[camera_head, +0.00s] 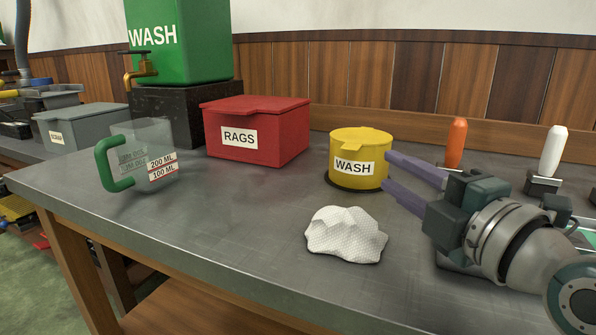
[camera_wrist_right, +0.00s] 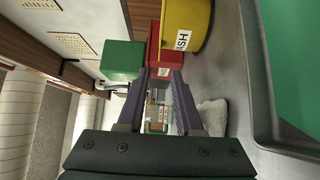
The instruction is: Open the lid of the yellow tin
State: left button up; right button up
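The yellow tin (camera_head: 342,179) labelled WASH stands on the grey workbench, its yellow lid (camera_head: 361,137) lying closed on top with a small tab at the front. It also shows at the top of the right wrist view (camera_wrist_right: 190,22), cut off by the frame edge. My right gripper (camera_head: 386,170) comes in from the right, with its two purple fingers spread apart and nothing seen between them. Its fingertips are close to the tin's right side; whether they touch cannot be told. In the right wrist view the fingers (camera_wrist_right: 164,85) are also apart. My left gripper is not in view.
A crumpled white rag (camera_head: 345,236) lies in front of the tin. A red RAGS box (camera_head: 275,142) is left of it, with a clear green-handled jug (camera_head: 117,165) further left. Orange (camera_head: 456,140) and white (camera_head: 552,150) handles stand at right. The bench's (camera_head: 235,230) front left is bare.

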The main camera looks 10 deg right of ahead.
jog(key=b, duration=0.3)
send_near(359, 138)
jog(key=w+a, duration=0.2)
jog(key=a, duration=0.1)
jog(key=w+a, duration=0.1)
jog(key=shift+a+f, duration=0.15)
jog(key=shift+a, duration=0.15)
grip_shut()
dwell(0.9)
